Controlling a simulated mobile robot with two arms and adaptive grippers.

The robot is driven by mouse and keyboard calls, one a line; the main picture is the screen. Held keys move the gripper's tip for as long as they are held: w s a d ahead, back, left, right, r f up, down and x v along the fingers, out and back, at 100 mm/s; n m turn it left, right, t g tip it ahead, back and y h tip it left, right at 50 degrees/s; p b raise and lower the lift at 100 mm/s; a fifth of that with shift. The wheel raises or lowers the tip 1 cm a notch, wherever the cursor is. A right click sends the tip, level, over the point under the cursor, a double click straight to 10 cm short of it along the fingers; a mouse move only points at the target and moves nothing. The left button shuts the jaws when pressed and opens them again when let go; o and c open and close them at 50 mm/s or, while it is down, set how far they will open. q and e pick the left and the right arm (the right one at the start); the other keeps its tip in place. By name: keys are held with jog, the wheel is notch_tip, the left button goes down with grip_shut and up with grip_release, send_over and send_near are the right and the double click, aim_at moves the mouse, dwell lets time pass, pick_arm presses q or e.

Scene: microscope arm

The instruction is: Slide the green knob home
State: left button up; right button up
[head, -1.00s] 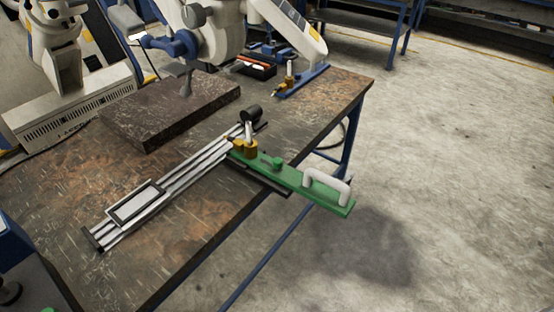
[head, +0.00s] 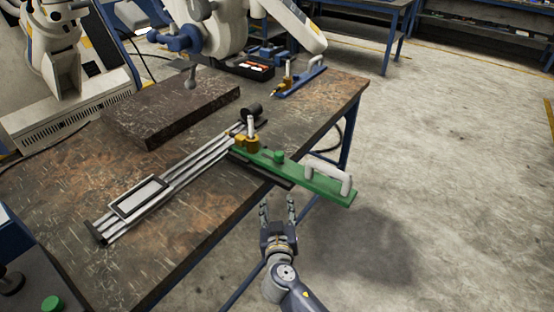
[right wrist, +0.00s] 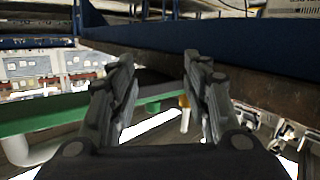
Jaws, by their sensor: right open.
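A green knob (head: 278,155) stands on a flat green bar (head: 318,187), between a brass-coloured post (head: 245,144) and a white handle (head: 330,174). The bar's outer end sticks out past the table edge. Its inner end is at a silver rail assembly (head: 178,172) on the table. My right gripper (head: 278,205) is open and empty, just off the table edge and below the bar in the picture. In the right wrist view its open fingers (right wrist: 158,75) show, with the green bar (right wrist: 45,115) behind and to the left. My left gripper is out of view.
A dark stone block (head: 170,108) stands on the table (head: 70,185) under a large pale machine arm. A blue bar (head: 300,82) with a handle lies at the back right. A green button (head: 52,304) is at lower left. Open floor lies right of the table.

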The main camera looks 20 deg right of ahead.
jog(key=m+t+h, duration=0.1)
send_near(279, 157)
notch_tip(279, 157, down, 4)
notch_tip(279, 157, up, 3)
jog(key=m+t, duration=0.1)
pick_arm(q)
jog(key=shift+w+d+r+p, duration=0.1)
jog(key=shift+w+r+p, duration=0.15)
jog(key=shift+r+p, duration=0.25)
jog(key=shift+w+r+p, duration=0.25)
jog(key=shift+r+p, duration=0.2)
jog(key=shift+p, duration=0.05)
pick_arm(e)
jog(key=shift+h, duration=0.3)
jog(key=x, duration=1.1)
jog(key=shift+w, duration=0.2)
jog(key=shift+c, duration=0.3)
